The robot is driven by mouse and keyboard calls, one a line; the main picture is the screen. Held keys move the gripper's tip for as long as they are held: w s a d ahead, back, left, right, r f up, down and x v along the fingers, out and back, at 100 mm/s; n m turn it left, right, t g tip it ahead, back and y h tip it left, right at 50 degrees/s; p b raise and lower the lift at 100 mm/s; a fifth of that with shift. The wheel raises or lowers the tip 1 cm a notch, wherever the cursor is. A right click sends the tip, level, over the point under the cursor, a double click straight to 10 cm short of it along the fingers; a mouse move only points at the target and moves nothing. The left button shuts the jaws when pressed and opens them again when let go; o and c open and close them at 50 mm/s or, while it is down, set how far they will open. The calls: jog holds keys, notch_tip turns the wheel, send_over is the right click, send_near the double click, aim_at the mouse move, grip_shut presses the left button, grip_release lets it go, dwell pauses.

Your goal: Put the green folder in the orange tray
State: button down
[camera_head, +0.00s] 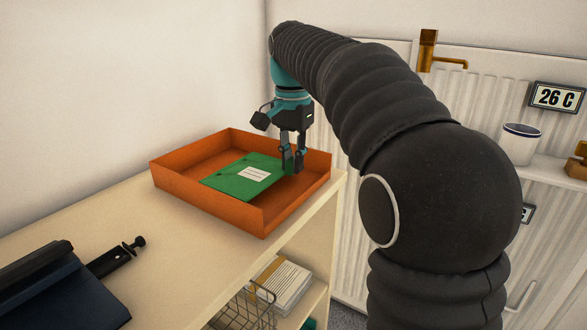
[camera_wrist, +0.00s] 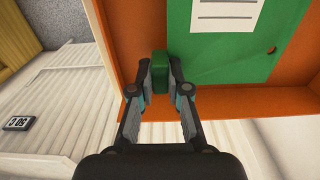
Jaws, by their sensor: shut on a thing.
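The green folder (camera_head: 230,182) with a white lined label lies inside the orange tray (camera_head: 205,203), within its low walls. It also shows in the wrist view (camera_wrist: 232,60), flat above the tray's orange floor and wall (camera_wrist: 260,104). My gripper (camera_head: 292,168) points down at the folder's right end. Its fingers (camera_wrist: 160,75) are shut on a green tab or block at the folder's edge. Whether the folder rests fully on the tray floor I cannot tell.
The tray stands on a pale shelf top (camera_head: 120,225). A dark blue device with a black handle (camera_head: 65,285) is at the front left. Below are a wire basket (camera_head: 245,308) and papers (camera_head: 280,285). A white cup (camera_head: 520,143) stands on the right shelf.

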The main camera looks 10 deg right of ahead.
jog(key=shift+f, duration=0.95)
jog(key=shift+f, duration=0.1)
jog(key=c, duration=1.1)
grip_release()
jog(key=shift+c, duration=0.2)
notch_tip(320, 180, up, 12)
jog(key=p, duration=0.1)
jog(key=shift+s, duration=0.1)
